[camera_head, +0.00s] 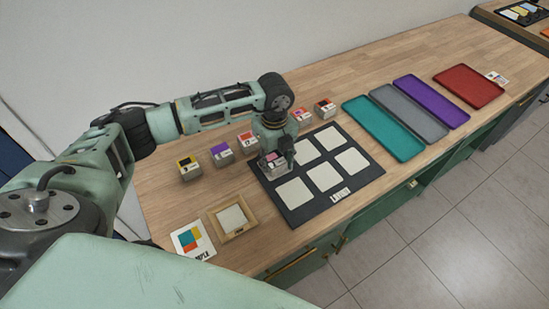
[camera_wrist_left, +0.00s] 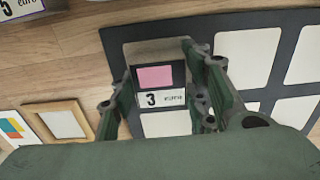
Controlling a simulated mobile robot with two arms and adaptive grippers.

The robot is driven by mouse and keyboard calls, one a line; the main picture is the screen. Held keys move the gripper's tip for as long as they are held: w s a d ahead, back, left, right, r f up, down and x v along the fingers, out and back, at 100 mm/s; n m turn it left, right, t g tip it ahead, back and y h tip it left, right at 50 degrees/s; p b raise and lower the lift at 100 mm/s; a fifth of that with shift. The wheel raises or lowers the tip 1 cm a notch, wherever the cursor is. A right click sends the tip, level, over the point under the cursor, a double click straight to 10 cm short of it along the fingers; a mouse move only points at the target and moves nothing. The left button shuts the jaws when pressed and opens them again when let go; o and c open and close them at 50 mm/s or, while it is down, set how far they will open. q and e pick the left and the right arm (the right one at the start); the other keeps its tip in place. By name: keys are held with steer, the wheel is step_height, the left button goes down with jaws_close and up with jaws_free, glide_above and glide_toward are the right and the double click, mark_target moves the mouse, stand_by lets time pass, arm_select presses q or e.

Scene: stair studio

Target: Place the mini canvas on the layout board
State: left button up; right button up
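The mini canvas (camera_head: 270,161) is a small pale block with a pink patch and a "3 euro" label. It also shows in the left wrist view (camera_wrist_left: 158,78). My left gripper (camera_head: 276,152) points down with one finger on each side of it and is shut on it. The layout board (camera_head: 337,190) is dark with two rows of white squares. The canvas is at the board's far-left square and covers most of it; I cannot tell whether it touches the board. The other squares are bare. My right gripper is not in view.
Several similar blocks, such as a purple one (camera_head: 222,155) and a yellow-and-black one (camera_head: 188,168), stand behind the board. A wooden frame (camera_head: 215,224) and a sample card (camera_head: 193,240) lie at left. Teal (camera_head: 383,129), grey, purple and red trays lie at right.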

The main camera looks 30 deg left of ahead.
mark_target(275, 159)
arm_select(q)
steer(key=o, duration=0.5)
steer(key=shift+c, duration=0.2)
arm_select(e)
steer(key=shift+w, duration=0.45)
arm_select(q)
steer(key=shift+r+p, duration=0.25)
steer(key=shift+p, duration=0.05)
steer(key=shift+r+b, duration=0.3)
step_height(275, 159, up, 11)
steer(key=b, duration=0.2)
steer(key=shift+b, duration=0.4)
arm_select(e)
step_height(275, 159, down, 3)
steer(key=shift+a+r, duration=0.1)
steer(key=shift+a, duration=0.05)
arm_select(q)
steer(key=shift+r, duration=0.1)
